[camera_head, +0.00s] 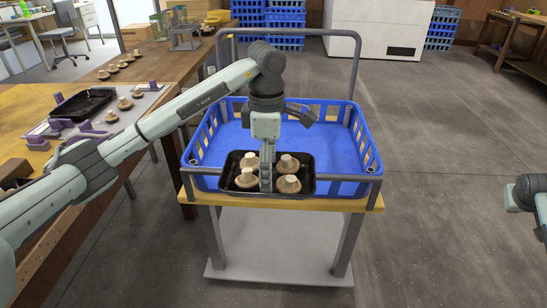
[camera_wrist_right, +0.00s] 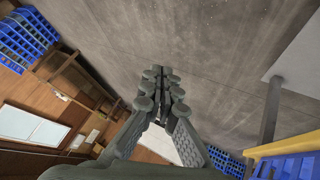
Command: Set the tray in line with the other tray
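A black tray (camera_head: 308,185) holding several brown mushrooms with pale stems is at the near end of the blue crate (camera_head: 340,150), overlapping its front wall in the head view. My left gripper (camera_head: 266,186) points down at the middle of the tray's near side, among the mushrooms, and looks shut on the near wall; its fingertips are partly hidden. I cannot tell if the tray rests or hangs. Another black tray (camera_head: 82,103) lies on the table at left. My right gripper (camera_head: 526,190) is away at the right edge; the right wrist view shows its fingers (camera_wrist_right: 164,75) together and empty.
The crate stands on a cart with a wooden top (camera_head: 372,200) and grey rails. The wooden table (camera_head: 30,105) at left carries a mat with purple blocks (camera_head: 85,128) and loose mushrooms (camera_head: 124,103). The floor right of the cart is clear.

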